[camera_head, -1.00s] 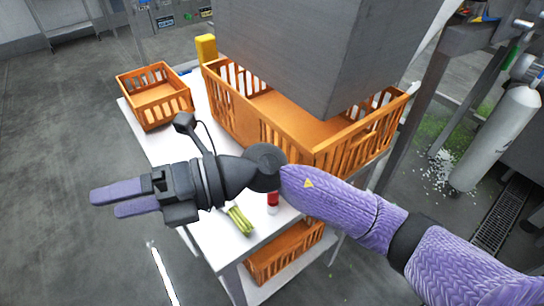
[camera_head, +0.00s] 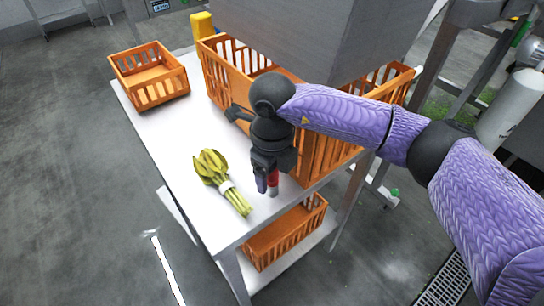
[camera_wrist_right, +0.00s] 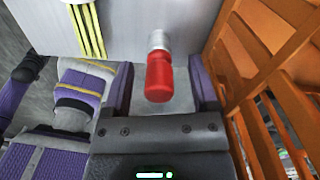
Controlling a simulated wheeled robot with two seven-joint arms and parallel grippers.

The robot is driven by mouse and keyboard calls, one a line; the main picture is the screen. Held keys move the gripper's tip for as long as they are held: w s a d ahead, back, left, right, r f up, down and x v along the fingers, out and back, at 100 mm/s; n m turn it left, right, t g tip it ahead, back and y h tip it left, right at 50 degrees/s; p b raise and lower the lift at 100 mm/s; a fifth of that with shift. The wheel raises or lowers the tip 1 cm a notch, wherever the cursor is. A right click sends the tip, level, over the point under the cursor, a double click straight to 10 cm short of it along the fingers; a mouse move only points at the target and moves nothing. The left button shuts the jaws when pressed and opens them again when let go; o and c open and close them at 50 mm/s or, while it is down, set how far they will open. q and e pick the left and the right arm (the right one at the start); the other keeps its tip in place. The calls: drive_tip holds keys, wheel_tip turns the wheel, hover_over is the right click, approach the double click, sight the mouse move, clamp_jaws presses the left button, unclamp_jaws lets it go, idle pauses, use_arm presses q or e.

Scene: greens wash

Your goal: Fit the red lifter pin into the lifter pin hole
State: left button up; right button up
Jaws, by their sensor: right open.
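The red lifter pin (camera_head: 273,178), red with a pale metal end, is at the near right part of the white table, close to the large orange crate. My right gripper (camera_head: 266,184) points down at it and partly hides it in the head view. In the right wrist view the lifter pin (camera_wrist_right: 159,78) lies between the two purple fingers, with gaps on both sides. The right gripper is open. I cannot make out the lifter pin hole.
A bundle of yellow-green stalks (camera_head: 222,181) lies on the white table (camera_head: 180,150), left of the gripper. A large orange crate (camera_head: 318,158) stands close on the right under a grey metal housing (camera_head: 310,40). A small orange crate (camera_head: 150,75) sits far left.

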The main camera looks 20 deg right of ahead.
drive_tip(key=shift+f, duration=0.3)
drive_tip(key=shift+c, duration=0.4)
clamp_jaws()
use_arm(q)
drive_tip(key=shift+s+d, duration=0.1)
drive_tip(key=shift+s, duration=0.1)
use_arm(e)
drive_tip(key=shift+o, duration=0.4)
unclamp_jaws()
wheel_tip(320, 180, up, 10)
drive_tip(key=p, duration=0.3)
drive_tip(key=shift+f, duration=0.1)
use_arm(q)
drive_tip(key=r, duration=0.1)
drive_tip(key=w+r, duration=0.1)
drive_tip(key=r, duration=0.1)
drive_tip(key=shift+w+d, duration=0.1)
drive_tip(key=shift+w, duration=0.2)
